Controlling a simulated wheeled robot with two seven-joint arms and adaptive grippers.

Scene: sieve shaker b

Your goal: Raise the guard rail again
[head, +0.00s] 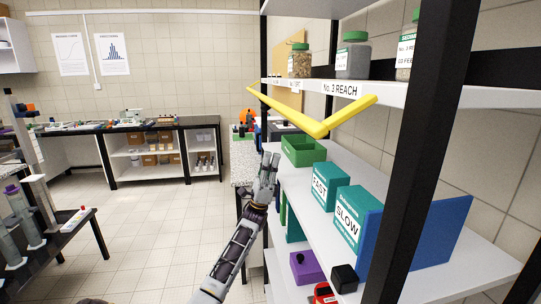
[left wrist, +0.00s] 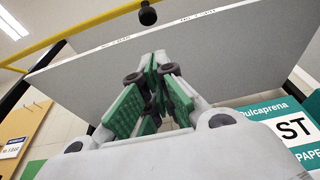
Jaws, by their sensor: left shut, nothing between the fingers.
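The yellow guard rail (head: 290,113) is an angled bar at the front of the upper shelf, with its bend hanging just below the shelf edge in the head view. In the left wrist view the yellow bar (left wrist: 85,27) crosses the upper left, and a small black knob (left wrist: 148,15) shows at the top centre. My left gripper (head: 269,160) points up, below and left of the rail's bend, apart from it. Its green-padded fingers (left wrist: 153,68) are together and empty, under the shelf's pale underside. My right gripper is not in view.
The upper shelf (head: 362,90) carries green-lidded jars. The lower shelf holds a green bin (head: 303,150), teal FAST (head: 325,185) and SLOW (head: 352,212) boxes and a blue panel (head: 440,230). A black post (head: 430,150) stands at the right. Open floor (head: 150,220) lies left.

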